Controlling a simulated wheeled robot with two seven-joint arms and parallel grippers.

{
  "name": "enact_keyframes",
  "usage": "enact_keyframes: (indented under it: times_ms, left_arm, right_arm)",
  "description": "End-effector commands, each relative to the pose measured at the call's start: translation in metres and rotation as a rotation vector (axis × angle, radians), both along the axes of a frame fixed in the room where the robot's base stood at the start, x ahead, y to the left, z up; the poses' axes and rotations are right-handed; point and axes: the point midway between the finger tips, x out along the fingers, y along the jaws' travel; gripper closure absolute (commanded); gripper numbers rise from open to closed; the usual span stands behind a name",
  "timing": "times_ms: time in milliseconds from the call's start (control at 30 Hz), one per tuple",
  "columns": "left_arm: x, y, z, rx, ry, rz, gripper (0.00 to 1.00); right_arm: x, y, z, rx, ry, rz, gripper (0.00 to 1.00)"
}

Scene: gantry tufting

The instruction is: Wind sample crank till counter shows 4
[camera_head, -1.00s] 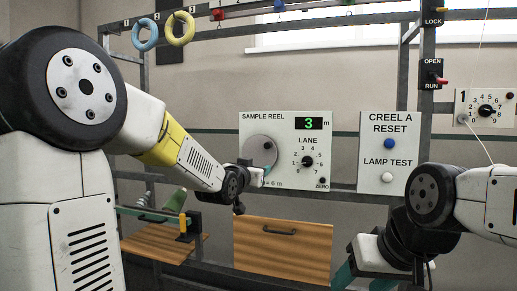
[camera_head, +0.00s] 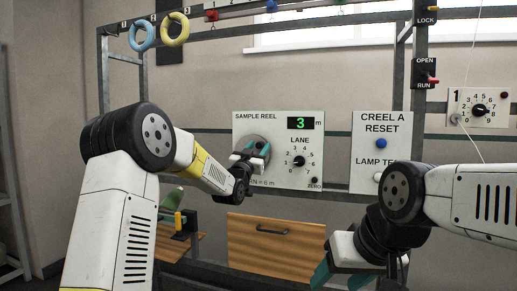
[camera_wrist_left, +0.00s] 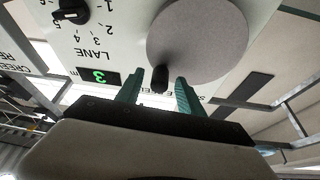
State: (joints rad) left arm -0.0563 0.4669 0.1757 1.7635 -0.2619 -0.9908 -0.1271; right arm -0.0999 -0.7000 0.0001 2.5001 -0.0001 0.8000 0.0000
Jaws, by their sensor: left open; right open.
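The sample reel panel (camera_head: 240,128) carries a green counter (camera_head: 301,123) that reads 3. Its round grey crank disc (camera_head: 247,142) is partly hidden by my left gripper (camera_head: 252,153). In the left wrist view the disc (camera_wrist_left: 198,40) and its dark crank knob (camera_wrist_left: 160,79) show clearly. The teal fingers of my left gripper (camera_wrist_left: 158,88) are open, one on each side of the knob, with gaps visible. My right gripper (camera_head: 334,272) is low at the right, in front of the rack and apart from the panel; its teal fingers are partly hidden.
A lane dial (camera_head: 299,161) and a zero button (camera_head: 314,180) sit beside the disc. The reset panel (camera_head: 372,122), with a blue button (camera_head: 380,144), is to the right. A wooden drawer (camera_head: 275,250) lies below. Blue (camera_head: 142,36) and yellow (camera_head: 175,29) rings hang upper left.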

Motion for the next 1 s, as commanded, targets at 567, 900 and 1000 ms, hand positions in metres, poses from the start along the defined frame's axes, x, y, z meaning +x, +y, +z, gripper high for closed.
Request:
enact_keyframes:
  times_ms: [567,900,1000]
  left_arm:
    - [0.0035,-0.0016,0.0015,0.0,0.001,0.0,1.0]
    - [0.0033,-0.0016,0.0016,0.0,0.0,0.0,1.0]
    - [0.0033,-0.0016,0.0016,-0.001,0.0,0.0,1.0]
  right_arm:
    - [0.0,0.0,0.0,0.0,0.0,0.0,0.42]
    - [0.0,0.0,0.0,0.0,0.0,0.0,0.42]
    - [0.0,0.0,0.0,0.0,0.0,0.0,0.42]
